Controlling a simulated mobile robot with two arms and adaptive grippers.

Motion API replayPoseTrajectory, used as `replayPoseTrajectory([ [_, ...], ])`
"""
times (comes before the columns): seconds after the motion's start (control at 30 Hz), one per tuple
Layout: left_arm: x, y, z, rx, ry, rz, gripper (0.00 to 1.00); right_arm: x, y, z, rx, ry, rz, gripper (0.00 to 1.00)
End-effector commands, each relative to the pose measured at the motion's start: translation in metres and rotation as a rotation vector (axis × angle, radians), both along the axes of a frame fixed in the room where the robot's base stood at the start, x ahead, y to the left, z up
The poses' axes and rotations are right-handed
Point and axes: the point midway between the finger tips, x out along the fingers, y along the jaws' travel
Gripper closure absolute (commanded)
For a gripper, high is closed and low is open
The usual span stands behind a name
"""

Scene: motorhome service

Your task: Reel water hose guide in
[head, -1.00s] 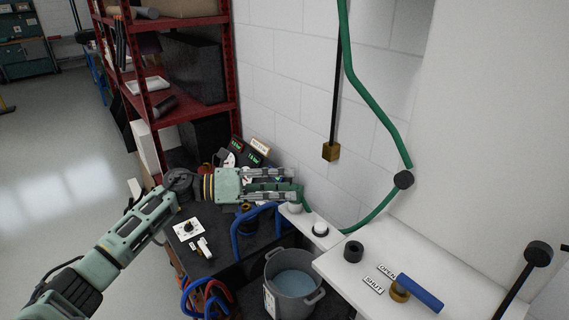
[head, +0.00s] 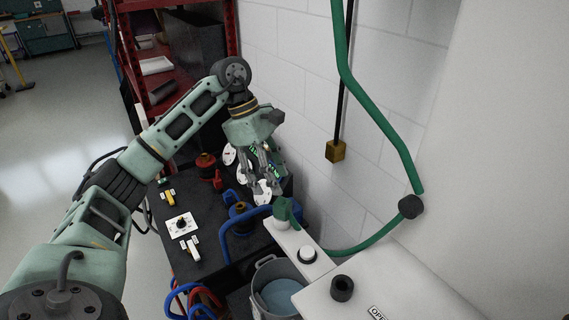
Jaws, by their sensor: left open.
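A green hose (head: 375,110) comes down along the white wall at the right. It passes a dark round piece (head: 411,205) and curves left behind the white counter. A green end piece (head: 284,211) stands on the narrow white ledge. I cannot tell which part is the hose guide. My left gripper (head: 268,170) is open, empty and pointing down over the back of the dark bench, behind and left of the green end piece, apart from it. White round dials partly hidden by its fingers sit below it. My right gripper is not in view.
The dark bench (head: 205,262) carries a switch plate (head: 180,225), a red fitting (head: 207,168) and blue pipes (head: 250,218). A grey water pot (head: 262,290) stands below the ledge. A brass weight (head: 335,151) hangs by the wall. A red shelf (head: 180,88) stands behind.

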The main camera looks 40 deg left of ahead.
Motion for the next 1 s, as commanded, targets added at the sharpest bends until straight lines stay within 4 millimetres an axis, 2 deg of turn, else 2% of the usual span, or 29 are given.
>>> replayPoseTrajectory([
  [0.07, 0.000, -0.002, -0.005, 0.002, 0.003, -0.002, 0.50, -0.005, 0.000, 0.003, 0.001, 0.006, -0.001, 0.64],
  [0.17, 0.000, -0.008, -0.017, 0.000, 0.004, -0.002, 0.50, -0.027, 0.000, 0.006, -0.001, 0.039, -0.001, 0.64],
  [0.3, 0.001, -0.017, -0.037, -0.001, 0.004, -0.002, 0.50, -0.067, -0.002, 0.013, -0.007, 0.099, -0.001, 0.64],
  [0.4, 0.001, -0.023, -0.050, -0.002, 0.002, -0.002, 0.50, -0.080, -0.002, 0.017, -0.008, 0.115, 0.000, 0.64],
  [0.5, 0.002, -0.026, -0.060, -0.002, 0.002, -0.001, 0.50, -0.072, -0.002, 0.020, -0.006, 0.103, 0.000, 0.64],
  [0.73, 0.003, -0.029, -0.070, -0.002, -0.001, 0.000, 0.50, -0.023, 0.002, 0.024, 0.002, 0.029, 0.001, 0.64],
  [0.9, 0.003, -0.029, -0.070, -0.002, -0.001, 0.000, 0.50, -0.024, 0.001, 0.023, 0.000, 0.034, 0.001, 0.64],
  [1.0, 0.003, -0.029, -0.070, -0.002, -0.001, 0.000, 0.58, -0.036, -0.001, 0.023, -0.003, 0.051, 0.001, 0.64],
])
